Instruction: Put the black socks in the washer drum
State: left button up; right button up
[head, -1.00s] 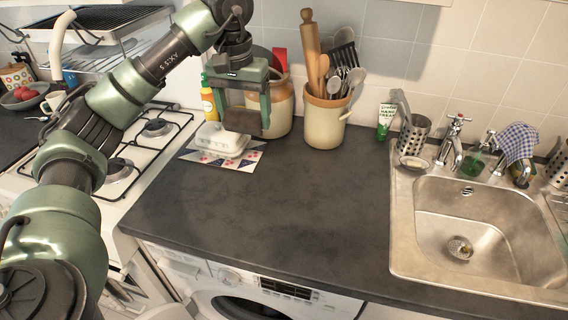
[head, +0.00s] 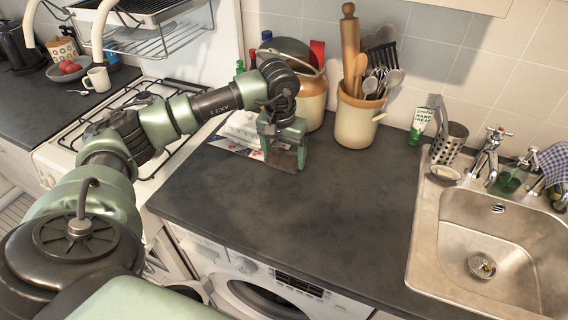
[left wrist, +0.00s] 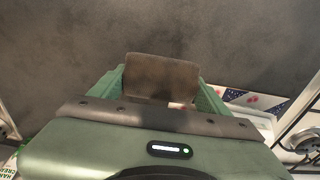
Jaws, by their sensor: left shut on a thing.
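My left gripper (head: 284,148) hangs over the back of the dark counter, in front of the stoneware jar and beside the butter dish. It is shut on a dark, brownish-black folded piece, the black socks (head: 281,158). In the left wrist view the socks (left wrist: 160,76) show as a flat block between the green fingers (left wrist: 158,92). The washer (head: 232,272) is under the counter, and only its upper front shows. The top of its dark round opening (head: 262,298) is at the bottom edge, and the drum's inside is hidden. My right gripper is not in view.
A white butter dish (head: 240,128) on a patterned mat, the stoneware jar (head: 312,98) and a utensil crock (head: 355,122) stand at the back. The stove (head: 70,150) is left, the sink (head: 440,240) right. The middle counter (head: 300,215) is clear.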

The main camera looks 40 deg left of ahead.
aim_at(284, 167)
pick_arm(q)
notch_tip(284, 167, down, 4)
jog(key=shift+r+p, duration=0.2)
jog(key=shift+p, duration=0.25)
jog(key=shift+f, duration=0.4)
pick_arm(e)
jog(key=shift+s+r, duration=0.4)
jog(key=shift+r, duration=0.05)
pick_arm(q)
jog(key=o, duration=1.4)
jog(key=shift+f, duration=0.1)
jog(key=shift+c, duration=0.2)
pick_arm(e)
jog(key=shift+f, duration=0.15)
